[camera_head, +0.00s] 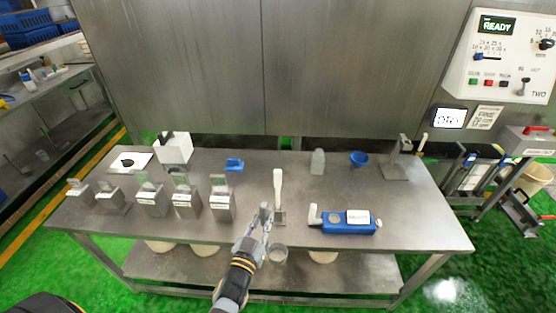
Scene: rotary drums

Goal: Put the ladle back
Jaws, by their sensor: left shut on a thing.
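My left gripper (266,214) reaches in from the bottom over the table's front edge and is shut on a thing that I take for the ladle. A small round metal cup (278,254), which looks like the ladle's bowl, shows just right of the gripper, in front of the table edge. The fingers hide how it joins. A white upright handle (278,186) rises just beyond the fingertips, above a small metal block (280,217). I cannot tell whether this handle belongs to the ladle or to a stand. My right gripper is not in view.
The steel table (420,225) carries several metal boxes (222,205) at left, a blue device (347,222) at right, a blue bowl (359,159) and a grey bottle (318,162) behind. Pale buckets (322,257) stand on the lower shelf. A control panel (505,60) hangs upper right.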

